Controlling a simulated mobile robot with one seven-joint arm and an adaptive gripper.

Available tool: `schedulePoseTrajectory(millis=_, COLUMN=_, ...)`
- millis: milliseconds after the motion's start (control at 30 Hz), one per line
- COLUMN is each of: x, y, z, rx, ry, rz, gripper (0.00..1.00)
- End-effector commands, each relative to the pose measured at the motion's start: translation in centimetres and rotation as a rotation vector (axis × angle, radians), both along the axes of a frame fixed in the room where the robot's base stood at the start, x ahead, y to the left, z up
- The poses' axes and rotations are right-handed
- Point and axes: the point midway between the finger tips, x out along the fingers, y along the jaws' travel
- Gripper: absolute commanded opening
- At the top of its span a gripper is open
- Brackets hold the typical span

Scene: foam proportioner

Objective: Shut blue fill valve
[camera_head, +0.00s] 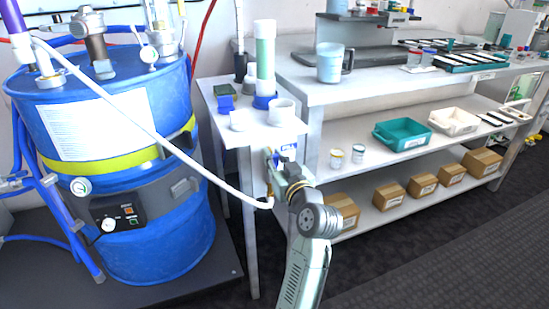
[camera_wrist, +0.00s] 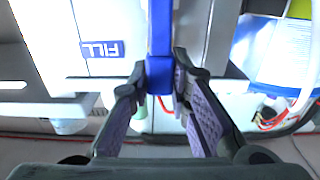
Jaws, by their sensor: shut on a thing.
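The blue fill valve handle (camera_wrist: 160,28) runs down from the top of the wrist view as a straight blue bar ending in a thicker block. My gripper (camera_wrist: 160,78) has one finger on each side of that block and is shut on it. In the head view my gripper (camera_head: 273,166) is at the front of the small white stand (camera_head: 230,132). There the valve is mostly hidden by my gripper and arm.
A large blue drum (camera_head: 155,235) with hoses stands at left. A white hose (camera_head: 150,132) droops from it across to near my gripper. The small stand holds a clear cylinder (camera_head: 265,62) and cups. A long shelf bench (camera_head: 345,92) with trays and boxes is at right.

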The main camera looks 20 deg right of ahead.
Motion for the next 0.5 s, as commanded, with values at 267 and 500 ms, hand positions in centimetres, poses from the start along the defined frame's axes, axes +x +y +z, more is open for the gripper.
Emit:
schedulePoseTrajectory(millis=267, x=0.02, y=0.00, z=0.02, rx=0.000, ry=0.000, rz=0.000, gripper=0.00)
schedulePoseTrajectory(millis=500, x=0.03, y=0.00, z=0.03, rx=0.000, ry=-0.001, rz=0.000, gripper=0.00)
